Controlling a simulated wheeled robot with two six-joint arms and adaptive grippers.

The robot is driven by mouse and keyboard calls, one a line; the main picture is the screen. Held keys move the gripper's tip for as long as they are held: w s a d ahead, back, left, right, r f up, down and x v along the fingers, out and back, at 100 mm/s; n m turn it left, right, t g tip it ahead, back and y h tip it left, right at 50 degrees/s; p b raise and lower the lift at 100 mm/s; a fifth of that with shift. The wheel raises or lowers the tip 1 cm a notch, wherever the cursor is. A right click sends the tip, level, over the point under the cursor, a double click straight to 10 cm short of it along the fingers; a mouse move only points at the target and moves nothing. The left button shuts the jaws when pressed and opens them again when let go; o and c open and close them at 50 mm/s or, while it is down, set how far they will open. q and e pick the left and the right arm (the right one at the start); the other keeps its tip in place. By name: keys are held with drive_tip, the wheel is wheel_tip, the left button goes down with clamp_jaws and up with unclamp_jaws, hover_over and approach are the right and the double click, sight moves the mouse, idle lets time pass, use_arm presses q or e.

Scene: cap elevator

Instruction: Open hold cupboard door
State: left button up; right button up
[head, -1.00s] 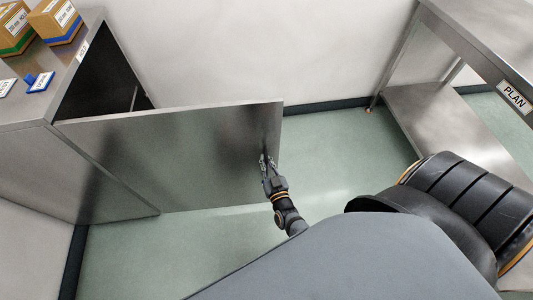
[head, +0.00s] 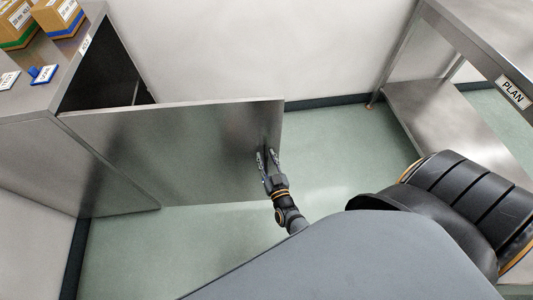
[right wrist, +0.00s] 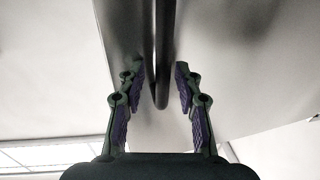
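The hold cupboard (head: 30,150) is a steel cabinet at the left, with a "HOLD" label on its top edge. Its steel door (head: 170,150) stands swung wide open, showing part of the dark interior (head: 105,65). My right gripper (head: 267,155) is at the door's free right end with its fingers spread. In the right wrist view the door's bar handle (right wrist: 162,55) runs between the two open fingers (right wrist: 159,75), with gaps on both sides. My left gripper is not in view.
Boxes (head: 58,18) and a blue-edged tag (head: 43,75) sit on the cupboard top. A steel table (head: 430,110) with a "PLAN" label and a lower shelf stands at the right. Green floor (head: 340,145) is clear between door and table.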

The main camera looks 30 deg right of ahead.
drive_tip(key=s+a, duration=0.2)
drive_tip(key=s, duration=0.9)
drive_tip(key=shift+s+a, duration=0.2)
drive_tip(key=shift+s, duration=0.2)
drive_tip(key=s+f+n+g+y+p, duration=0.15)
drive_tip(key=s+f+g, duration=0.3)
drive_tip(key=f, duration=0.55)
drive_tip(key=s+f+n+g+y+p, duration=0.1)
drive_tip(key=s+f+g+y+p, duration=0.25)
drive_tip(key=f, duration=0.55)
drive_tip(key=s+d+f+g+h, duration=0.1)
drive_tip(key=s+d+f+g, duration=0.2)
drive_tip(key=s, duration=0.4)
drive_tip(key=s+d+f+g+h+p, duration=0.1)
drive_tip(key=s+d+f+g, duration=0.3)
drive_tip(key=s, duration=0.4)
drive_tip(key=shift+s+d+f+g, duration=0.3)
drive_tip(key=shift+d+g, duration=0.15)
drive_tip(key=shift+g, duration=0.25)
